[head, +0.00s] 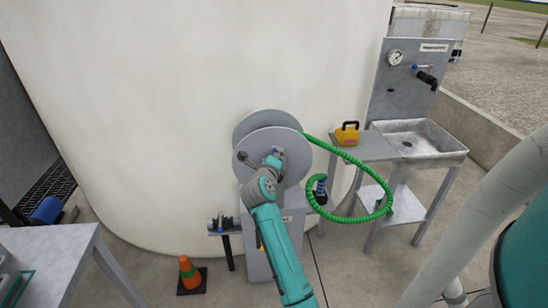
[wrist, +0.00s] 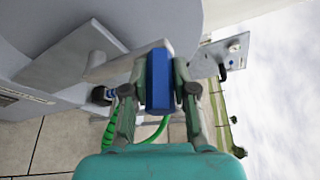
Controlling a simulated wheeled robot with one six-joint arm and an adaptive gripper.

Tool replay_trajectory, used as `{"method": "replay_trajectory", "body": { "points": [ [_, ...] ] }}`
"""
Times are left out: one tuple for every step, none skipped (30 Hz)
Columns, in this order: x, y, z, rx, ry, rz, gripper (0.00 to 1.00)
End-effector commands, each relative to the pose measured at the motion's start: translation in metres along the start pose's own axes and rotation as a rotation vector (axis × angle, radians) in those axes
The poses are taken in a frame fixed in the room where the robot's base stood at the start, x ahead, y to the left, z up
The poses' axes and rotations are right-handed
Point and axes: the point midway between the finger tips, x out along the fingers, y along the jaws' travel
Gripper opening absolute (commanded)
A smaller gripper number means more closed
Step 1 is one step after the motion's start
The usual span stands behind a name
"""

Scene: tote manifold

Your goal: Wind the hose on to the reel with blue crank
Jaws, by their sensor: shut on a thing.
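The grey hose reel (head: 270,143) stands in front of the white tank in the head view. Its near disc also shows in the wrist view (wrist: 135,22). The blue crank handle (wrist: 159,80) sits between my gripper's two fingers (wrist: 158,90) in the wrist view, and they are shut on it. In the head view my gripper (head: 275,162) is at the disc's face, and my arm hides part of the disc. The green coiled hose (head: 370,216) runs from the reel's upper right, loops below the side table and ends near a dark nozzle with blue (head: 320,188).
A steel sink (head: 415,140) with a gauge panel (head: 410,75) stands at the right. A yellow container (head: 347,134) is on the side table (head: 367,150). An orange cone (head: 190,272) and a small stand with a fitting (head: 222,226) are left of the reel pedestal. A grey table (head: 50,255) is at lower left.

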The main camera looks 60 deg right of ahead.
Motion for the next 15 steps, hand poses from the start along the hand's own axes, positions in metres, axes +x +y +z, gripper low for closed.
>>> {"method": "replay_trajectory", "body": {
  "points": [
    [0.0003,-0.0020,-0.0007,0.000,0.001,-0.004,0.00],
    [0.0003,-0.0021,-0.0007,0.000,0.000,-0.004,0.00],
    [0.0003,-0.0022,-0.0008,0.000,0.000,-0.004,0.00],
    [0.0004,-0.0023,-0.0009,0.000,0.000,-0.004,0.00],
    [0.0004,-0.0023,-0.0009,0.000,0.000,-0.004,0.00],
    [0.0004,-0.0023,-0.0009,0.000,0.000,-0.004,0.00],
    [0.0004,-0.0024,-0.0009,0.000,0.000,-0.004,0.00],
    [0.0004,-0.0024,-0.0008,0.000,0.000,-0.004,0.00],
    [0.0004,-0.0024,-0.0008,0.000,0.000,-0.004,0.00],
    [0.0004,-0.0025,-0.0008,0.000,0.000,-0.004,0.00],
    [0.0003,-0.0025,-0.0008,0.000,0.000,-0.004,0.00],
    [0.0004,-0.0025,-0.0007,0.000,0.000,-0.005,0.00],
    [0.0004,-0.0025,-0.0007,0.000,0.000,-0.005,0.29],
    [0.0003,-0.0026,-0.0007,0.000,0.000,-0.005,0.37],
    [0.0003,-0.0025,-0.0006,0.000,0.000,-0.004,0.47]
  ]
}}
